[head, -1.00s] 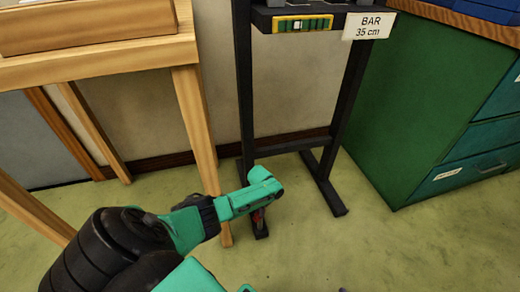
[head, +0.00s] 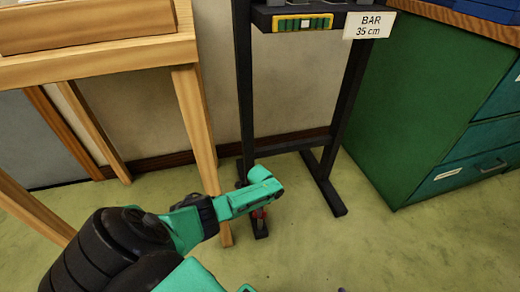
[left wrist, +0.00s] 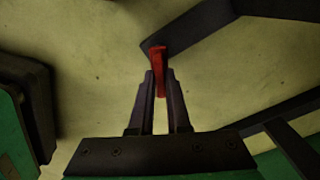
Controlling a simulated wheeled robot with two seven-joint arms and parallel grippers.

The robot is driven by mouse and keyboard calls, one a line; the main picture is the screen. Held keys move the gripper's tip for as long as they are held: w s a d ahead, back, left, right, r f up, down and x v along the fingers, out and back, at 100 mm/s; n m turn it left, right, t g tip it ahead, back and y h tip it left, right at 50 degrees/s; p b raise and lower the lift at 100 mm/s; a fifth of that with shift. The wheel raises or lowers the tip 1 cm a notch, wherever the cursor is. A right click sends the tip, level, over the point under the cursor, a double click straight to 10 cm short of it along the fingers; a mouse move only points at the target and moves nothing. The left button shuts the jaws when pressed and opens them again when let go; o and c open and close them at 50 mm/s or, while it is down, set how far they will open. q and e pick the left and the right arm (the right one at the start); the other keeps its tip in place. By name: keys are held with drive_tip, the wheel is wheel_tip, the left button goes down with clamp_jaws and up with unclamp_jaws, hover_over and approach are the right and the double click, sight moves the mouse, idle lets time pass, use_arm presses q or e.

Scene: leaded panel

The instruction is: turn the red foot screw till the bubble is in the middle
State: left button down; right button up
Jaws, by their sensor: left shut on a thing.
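The red foot screw (head: 260,213) is at the foot of the black stand's left leg, low near the floor. My left gripper (head: 259,207) reaches down over it from the left. In the left wrist view the red screw (left wrist: 158,62) sits between the tips of my left gripper (left wrist: 159,76), which are shut on it. The yellow spirit level (head: 302,23) is on the stand's front edge, with a green vial. A pale patch, seemingly the bubble, shows near the vial's middle; it is too small to place exactly.
The black stand (head: 245,95) carries a white label (head: 369,25) reading "BAR 35 cm". A wooden table (head: 100,60) stands to the left, its leg close beside my left arm. A green cabinet (head: 420,110) stands to the right.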

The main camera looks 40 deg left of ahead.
use_arm(q)
drive_tip(key=shift+m, duration=0.6)
drive_tip(key=c, duration=0.9)
unclamp_jaws()
